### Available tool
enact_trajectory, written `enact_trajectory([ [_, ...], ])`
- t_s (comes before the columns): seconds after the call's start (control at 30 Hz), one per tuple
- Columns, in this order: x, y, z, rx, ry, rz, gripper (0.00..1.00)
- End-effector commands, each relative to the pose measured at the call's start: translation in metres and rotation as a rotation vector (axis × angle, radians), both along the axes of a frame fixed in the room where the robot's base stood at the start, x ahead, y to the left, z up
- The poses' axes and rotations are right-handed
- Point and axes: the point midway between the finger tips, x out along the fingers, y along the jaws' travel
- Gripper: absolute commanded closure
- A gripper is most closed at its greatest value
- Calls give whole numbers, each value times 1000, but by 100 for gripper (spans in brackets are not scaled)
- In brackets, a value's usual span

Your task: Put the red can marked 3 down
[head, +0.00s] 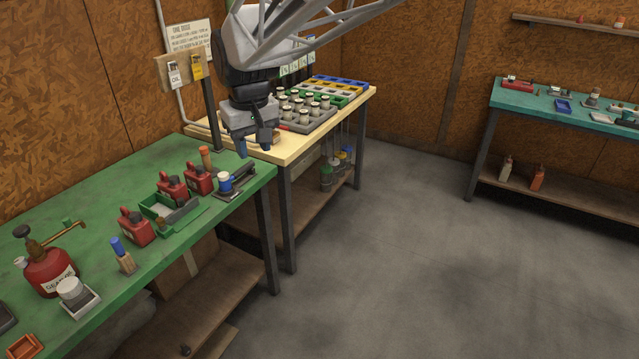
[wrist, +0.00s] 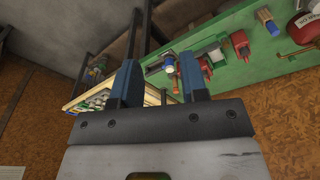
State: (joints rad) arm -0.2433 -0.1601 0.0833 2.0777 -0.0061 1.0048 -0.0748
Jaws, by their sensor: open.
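Three small red cans stand on the green bench in the head view: one at the front left (head: 137,228), one by the green tray (head: 171,190) and one behind it to the right (head: 198,179). I cannot read a number on any of them. Red cans also show in the wrist view, one on the green top (wrist: 240,42) and one beside my right finger (wrist: 204,66). My gripper (head: 255,150) is open, with nothing seen between its fingers. It hangs near the bench's far right end, to the right of the cans and apart from them.
A green tray (head: 150,214) stands among the cans. A blue-and-white device (head: 226,184) and an orange-brown cylinder (head: 206,158) are close by. A big red oil can (head: 50,270) stands at left. A yellow-topped table (head: 285,150) with several jars adjoins. Bare green top lies along the front edge.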

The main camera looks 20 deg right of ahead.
Motion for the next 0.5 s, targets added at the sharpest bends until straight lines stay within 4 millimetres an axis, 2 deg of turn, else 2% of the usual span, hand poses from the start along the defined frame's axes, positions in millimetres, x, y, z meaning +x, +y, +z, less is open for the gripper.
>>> enact_trajectory([
  [0.1, -29, -24, 1, 4, -12, -38, 60],
  [0.5, -127, -86, -13, 14, -45, -162, 60],
])
